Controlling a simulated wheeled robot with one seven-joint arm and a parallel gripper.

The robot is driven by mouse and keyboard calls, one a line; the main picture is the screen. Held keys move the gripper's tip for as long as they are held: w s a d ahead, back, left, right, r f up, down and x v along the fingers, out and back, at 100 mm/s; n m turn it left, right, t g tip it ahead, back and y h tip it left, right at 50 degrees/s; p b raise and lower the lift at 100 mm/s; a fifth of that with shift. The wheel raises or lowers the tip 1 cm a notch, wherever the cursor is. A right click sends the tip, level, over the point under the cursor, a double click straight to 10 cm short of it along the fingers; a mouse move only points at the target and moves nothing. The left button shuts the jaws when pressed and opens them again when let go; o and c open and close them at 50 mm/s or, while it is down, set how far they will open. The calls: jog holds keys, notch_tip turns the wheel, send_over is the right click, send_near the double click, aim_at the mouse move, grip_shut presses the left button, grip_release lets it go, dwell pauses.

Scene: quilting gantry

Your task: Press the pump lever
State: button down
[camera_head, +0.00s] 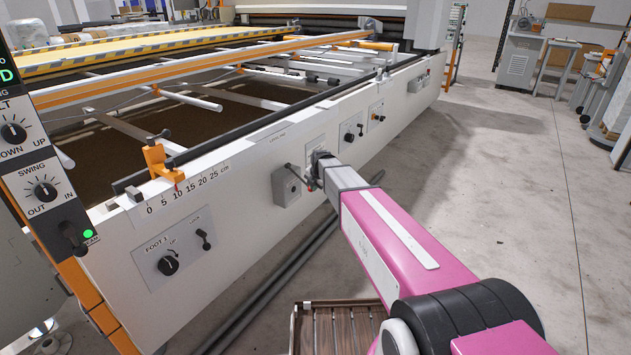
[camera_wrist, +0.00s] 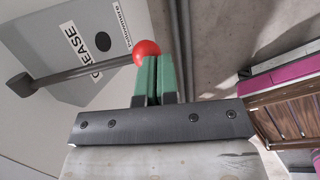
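The pump lever is a dark rod (camera_wrist: 80,72) with a red ball knob (camera_wrist: 147,48), mounted on a grey box (camera_wrist: 62,40) with a label reading "...EASE". In the head view the box (camera_head: 287,186) sits on the machine's white side panel, and the lever (camera_head: 298,175) slants down to the right. My gripper (camera_wrist: 160,60) has green fingers pressed together with only a thin slit between them. Their tips are right at the knob and cover part of its lower right edge; I cannot tell if they touch. In the head view my gripper (camera_head: 316,172) is beside the box, partly hidden by my wrist.
Other knobs (camera_head: 350,134) and a foot switch panel (camera_head: 175,255) are along the same white side panel (camera_head: 240,190). A brown slatted wooden piece (camera_head: 335,325) stands on the floor below my arm. The concrete floor (camera_head: 500,190) to the right is open.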

jog(key=shift+s+x, duration=0.2)
jog(key=shift+x, duration=1.15)
jog(key=shift+a+f, duration=0.15)
jog(key=shift+a, duration=0.05)
